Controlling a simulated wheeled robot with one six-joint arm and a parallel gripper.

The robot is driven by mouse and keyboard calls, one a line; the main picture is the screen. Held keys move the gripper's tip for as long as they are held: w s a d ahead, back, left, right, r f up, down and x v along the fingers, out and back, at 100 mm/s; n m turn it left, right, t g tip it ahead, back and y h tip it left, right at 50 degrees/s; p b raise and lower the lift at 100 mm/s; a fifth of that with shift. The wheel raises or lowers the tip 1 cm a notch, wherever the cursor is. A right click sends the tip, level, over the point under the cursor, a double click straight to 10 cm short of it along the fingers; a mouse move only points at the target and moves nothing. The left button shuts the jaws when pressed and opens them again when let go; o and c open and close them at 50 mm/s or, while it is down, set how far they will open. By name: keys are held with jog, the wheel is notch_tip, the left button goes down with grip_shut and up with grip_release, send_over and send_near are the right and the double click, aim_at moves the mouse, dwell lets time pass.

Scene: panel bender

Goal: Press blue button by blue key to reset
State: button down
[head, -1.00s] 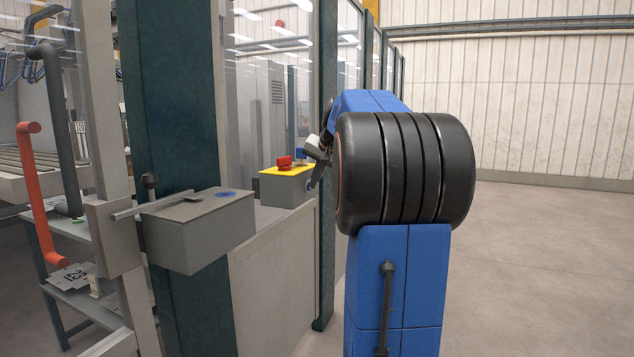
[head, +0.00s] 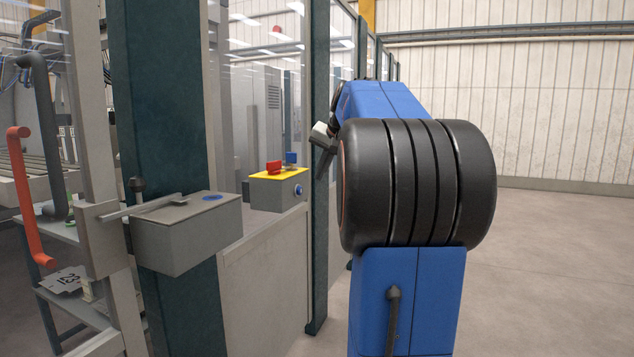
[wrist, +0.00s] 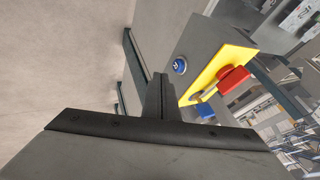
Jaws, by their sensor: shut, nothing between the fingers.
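The grey control box (head: 267,193) with a yellow top stands beside the glass fence. A round blue button (head: 299,190) is on its right side face. A red knob (head: 273,167) and a blue key (head: 291,158) are on its top. My gripper (head: 326,170) is right of the box and apart from it, partly hidden behind my arm. In the wrist view, the shut, empty fingers (wrist: 158,88) point toward the box side, just left of the blue button (wrist: 180,65). The red knob (wrist: 234,79) and blue key (wrist: 205,110) show to the right.
A nearer grey latch box (head: 185,235) with a flat blue disc on top is fixed by the gate. A dark green post (head: 165,100) stands behind it. An orange handle (head: 27,200) is at the far left. The floor on the right (head: 560,270) is clear.

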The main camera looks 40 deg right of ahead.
jog(key=shift+v, duration=1.8)
jog(key=shift+f, duration=0.1)
jog(key=s+a+f+n, duration=0.2)
jog(key=a+f, duration=0.2)
jog(key=a, duration=0.4)
jog(key=s+a+f+n+g+y, duration=0.1)
jog(key=s+a+f+n, duration=0.2)
jog(key=a, duration=0.5)
jog(key=s+a+f, duration=0.2)
jog(key=a+f, duration=0.3)
jog(key=a, duration=0.3)
jog(key=s+a+f+n, duration=0.3)
jog(key=s+a+f, duration=0.4)
jog(key=s+f, duration=0.2)
jog(key=s+a+f+n+g+y, duration=0.1)
jog(key=s+a+f+n, duration=0.3)
jog(key=s+f, duration=0.5)
notch_tip(320, 180, down, 4)
jog(key=a, duration=0.2)
jog(key=shift+a+r, duration=0.2)
jog(key=shift+a, duration=0.2)
